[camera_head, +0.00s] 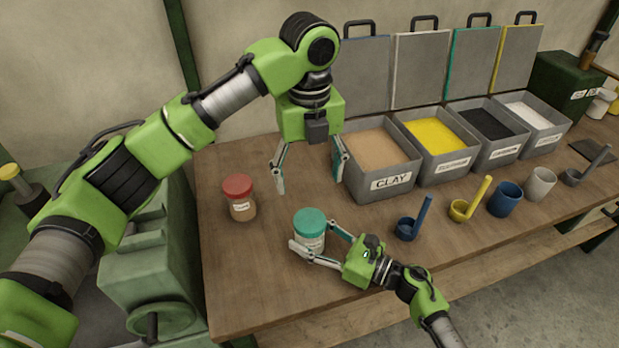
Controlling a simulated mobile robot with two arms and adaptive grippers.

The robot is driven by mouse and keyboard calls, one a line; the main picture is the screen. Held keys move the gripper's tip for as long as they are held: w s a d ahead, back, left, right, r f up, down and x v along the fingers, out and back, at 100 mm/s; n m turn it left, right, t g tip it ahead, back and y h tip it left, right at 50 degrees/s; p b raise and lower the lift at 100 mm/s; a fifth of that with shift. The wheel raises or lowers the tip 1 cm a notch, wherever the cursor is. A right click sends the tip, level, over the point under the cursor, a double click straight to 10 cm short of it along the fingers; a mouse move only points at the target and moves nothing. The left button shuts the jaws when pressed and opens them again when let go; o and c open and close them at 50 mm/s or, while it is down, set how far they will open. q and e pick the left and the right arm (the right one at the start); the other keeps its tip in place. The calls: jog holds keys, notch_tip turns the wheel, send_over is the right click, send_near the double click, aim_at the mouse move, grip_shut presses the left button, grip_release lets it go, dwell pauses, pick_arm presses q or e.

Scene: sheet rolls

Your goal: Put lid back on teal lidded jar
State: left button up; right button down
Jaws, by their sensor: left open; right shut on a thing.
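The teal lidded jar (312,243) is a pale jar with a label, standing upright near the table's front edge. Its teal lid (310,219) sits on top of it; I cannot tell whether it is screwed tight. My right gripper (311,238) is shut on the jar body from the right and front, with one finger on each side below the lid. My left gripper (309,181) is open and empty, pointing down above and behind the jar, clear of the lid.
A red-lidded jar (240,207) stands left of the teal one. Grey bins of clay (381,182), yellow, black and white material line the back. Blue (407,231) and yellow (460,213) scoops and cups (506,199) stand to the right. Bare wood (250,270) lies in front.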

jog(key=c, duration=0.9)
grip_release()
jog(key=shift+o, duration=0.2)
jog(key=v, duration=1.2)
jog(key=shift+s, duration=0.1)
